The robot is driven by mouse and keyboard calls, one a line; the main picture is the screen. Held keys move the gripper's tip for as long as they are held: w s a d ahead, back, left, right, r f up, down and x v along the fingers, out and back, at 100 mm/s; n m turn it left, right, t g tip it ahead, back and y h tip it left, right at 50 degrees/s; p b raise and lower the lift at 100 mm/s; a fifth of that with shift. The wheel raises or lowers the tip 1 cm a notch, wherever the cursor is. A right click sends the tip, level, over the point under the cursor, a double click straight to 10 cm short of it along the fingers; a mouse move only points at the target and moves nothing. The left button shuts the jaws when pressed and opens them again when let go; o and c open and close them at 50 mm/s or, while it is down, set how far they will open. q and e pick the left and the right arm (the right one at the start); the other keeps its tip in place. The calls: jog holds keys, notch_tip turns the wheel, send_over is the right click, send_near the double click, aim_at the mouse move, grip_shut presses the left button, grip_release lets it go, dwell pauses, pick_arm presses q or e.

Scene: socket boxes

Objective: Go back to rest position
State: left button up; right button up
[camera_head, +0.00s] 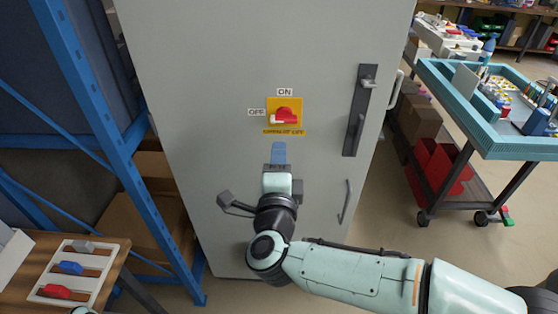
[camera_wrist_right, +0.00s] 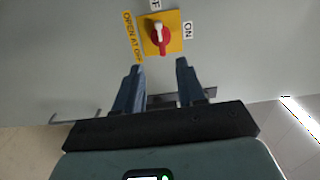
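A red rotary switch (camera_head: 284,115) sits on a yellow plate (camera_head: 297,104) on the grey cabinet door (camera_head: 220,60). Its white pointer end points to the OFF label (camera_head: 256,112); the ON label (camera_head: 285,91) is above. My right gripper (camera_head: 278,148) is just below the switch in the head view, in front of the door. In the right wrist view, my right gripper (camera_wrist_right: 160,66) has its two dark blue fingers apart with nothing between them. The switch (camera_wrist_right: 160,38) shows beyond the fingertips, clear of them. My left gripper is not in view.
The cabinet has a dark latch handle (camera_head: 358,115) at its right. A blue rack (camera_head: 90,110) stands left. A wooden table (camera_head: 105,280) with a white tray (camera_head: 57,297) of small coloured parts is at lower left. A teal cart (camera_head: 480,145) stands right, with floor between.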

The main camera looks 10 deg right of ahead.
jog(key=w+f+n+g+y+p, duration=0.2)
jog(key=f+n, duration=0.2)
jog(key=f, duration=0.8)
jog(key=w+f+n+g+y+p, duration=0.15)
jog(key=f+n, duration=0.35)
jog(key=f, duration=0.7)
jog(key=s+d+f+n+g+y+p, duration=0.1)
jog(key=s+f+n+g, duration=0.15)
jog(key=s+f, duration=0.4)
jog(key=s+d+f+n+g+y+p, duration=0.1)
jog(key=s+f+g, duration=0.25)
jog(key=f, duration=0.65)
jog(key=s+f+n+g+y+p, duration=0.1)
jog(key=s+f+g, duration=0.3)
jog(key=s, duration=0.8)
jog(key=s+f+n+g+y+p, duration=0.1)
jog(key=s+f+g, duration=0.4)
jog(key=s, duration=0.7)
jog(key=shift+a+f+n+y+p, duration=0.5)
jog(key=shift+f+n, duration=0.35)
jog(key=shift+n, duration=0.4)
